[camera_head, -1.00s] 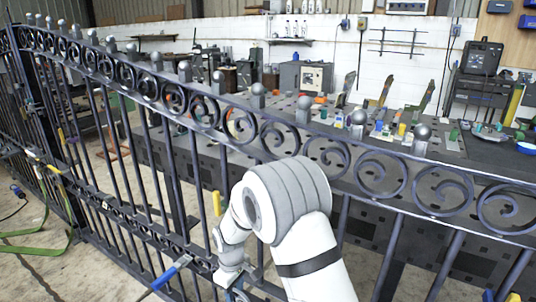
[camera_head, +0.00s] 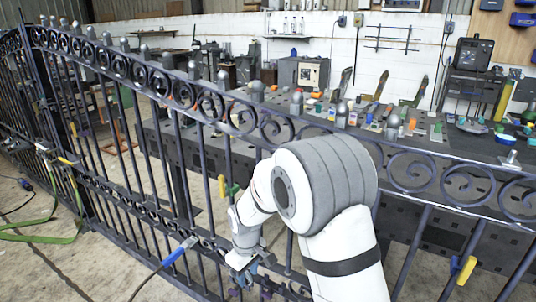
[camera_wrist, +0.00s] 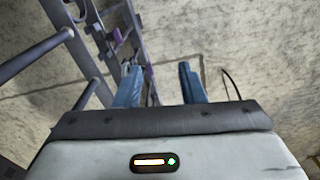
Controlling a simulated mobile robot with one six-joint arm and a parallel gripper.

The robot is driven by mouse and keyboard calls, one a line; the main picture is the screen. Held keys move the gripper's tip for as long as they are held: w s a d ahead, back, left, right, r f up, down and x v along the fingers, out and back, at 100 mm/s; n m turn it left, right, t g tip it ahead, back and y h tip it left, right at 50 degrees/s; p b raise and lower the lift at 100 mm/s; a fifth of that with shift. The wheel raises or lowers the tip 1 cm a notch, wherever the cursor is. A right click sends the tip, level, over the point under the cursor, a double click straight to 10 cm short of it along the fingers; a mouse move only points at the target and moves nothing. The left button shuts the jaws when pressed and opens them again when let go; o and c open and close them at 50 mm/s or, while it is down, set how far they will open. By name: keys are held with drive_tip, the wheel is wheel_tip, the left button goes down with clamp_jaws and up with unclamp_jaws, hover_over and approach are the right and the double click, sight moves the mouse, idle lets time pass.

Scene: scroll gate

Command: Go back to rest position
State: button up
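My arm reaches down in front of a dark metal gate (camera_head: 262,160) with scrolls along its top. My gripper (camera_head: 240,278) hangs low by the gate's lower rail in the head view, small and partly hidden by the wrist. In the wrist view its two blue fingers (camera_wrist: 160,84) stand apart with bare concrete floor between them. I see nothing held. Gate bars (camera_wrist: 42,52) and a rail pass close to the left finger; I cannot tell whether they touch.
A blue-handled tool (camera_head: 180,250) with a cable is at the lower rail, left of my gripper. Yellow clamps (camera_head: 466,270) sit on the gate. A dark workbench (camera_head: 440,160) with many parts stands behind. Green straps (camera_head: 45,230) lie on the open floor at left.

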drive_tip(key=s+d+r+m+p, duration=0.2)
drive_tip(key=s+d+r+p, duration=0.15)
drive_tip(key=r, duration=0.35)
drive_tip(key=s+d+r+m+t+p, duration=0.1)
drive_tip(key=s+d+r+p, duration=0.1)
drive_tip(key=d+r, duration=0.45)
drive_tip(key=s+d+r+m+p, duration=0.2)
drive_tip(key=d+r+p, duration=0.1)
drive_tip(key=r, duration=0.5)
drive_tip(key=s+d+r+m+t+p, duration=0.1)
drive_tip(key=s+d+r+m+p, duration=0.4)
drive_tip(key=s+r, duration=0.7)
drive_tip(key=shift+s+d+p, duration=0.8)
drive_tip(key=shift+d+p, duration=0.3)
drive_tip(key=shift+d, duration=0.3)
